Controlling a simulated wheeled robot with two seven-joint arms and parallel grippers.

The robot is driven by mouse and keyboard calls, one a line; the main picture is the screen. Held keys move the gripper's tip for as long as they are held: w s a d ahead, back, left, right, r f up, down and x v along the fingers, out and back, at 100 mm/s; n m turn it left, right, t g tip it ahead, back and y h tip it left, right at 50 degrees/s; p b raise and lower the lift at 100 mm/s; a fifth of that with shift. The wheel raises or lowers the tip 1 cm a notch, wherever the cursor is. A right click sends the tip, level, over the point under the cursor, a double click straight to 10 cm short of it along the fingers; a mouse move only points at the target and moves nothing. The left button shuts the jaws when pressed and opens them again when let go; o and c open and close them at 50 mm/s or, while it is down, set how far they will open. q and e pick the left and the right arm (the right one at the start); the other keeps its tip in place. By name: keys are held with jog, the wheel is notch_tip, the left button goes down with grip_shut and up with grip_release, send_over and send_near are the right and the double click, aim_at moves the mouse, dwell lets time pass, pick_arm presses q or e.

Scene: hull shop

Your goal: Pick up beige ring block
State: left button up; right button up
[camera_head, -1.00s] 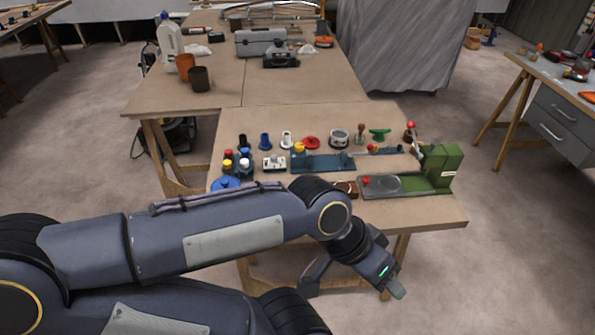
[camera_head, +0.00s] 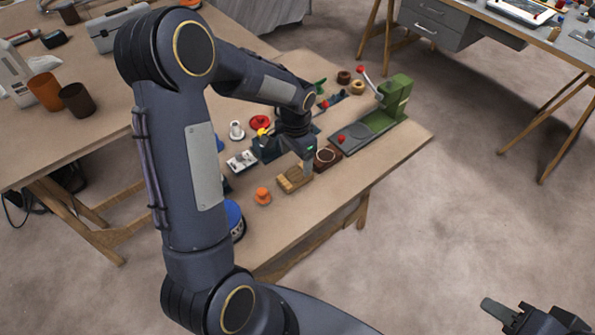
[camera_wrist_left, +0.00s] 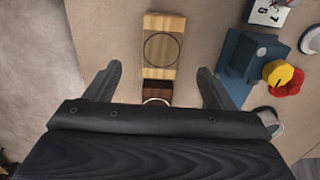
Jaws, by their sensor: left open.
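A beige wooden block (camera_head: 293,180) with a dark ring line on its top lies near the table's front edge. In the left wrist view the beige block (camera_wrist_left: 163,25) lies just beyond the fingertips, roughly centred between them. A dark brown block (camera_head: 328,158) with a round ring on it sits beside it; in the wrist view this brown block (camera_wrist_left: 157,90) is between the fingers. My left gripper (camera_head: 303,163) is over the blocks, open and empty, fingers spread (camera_wrist_left: 159,70). My right gripper (camera_head: 512,318) is partly in view at bottom right, away from the table.
An orange knob (camera_head: 263,195) and a blue round piece (camera_head: 234,218) lie to the left. A blue fixture (camera_wrist_left: 243,65) stands right of the fingers in the wrist view. A green press (camera_head: 393,98) and a beige round ring (camera_head: 358,87) stand farther back.

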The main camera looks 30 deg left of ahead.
aim_at(295, 174)
pick_arm(q)
notch_tip(295, 174, down, 7)
jog(key=shift+a+f+p, duration=0.1)
jog(key=shift+p, duration=0.55)
jog(key=shift+c, duration=0.2)
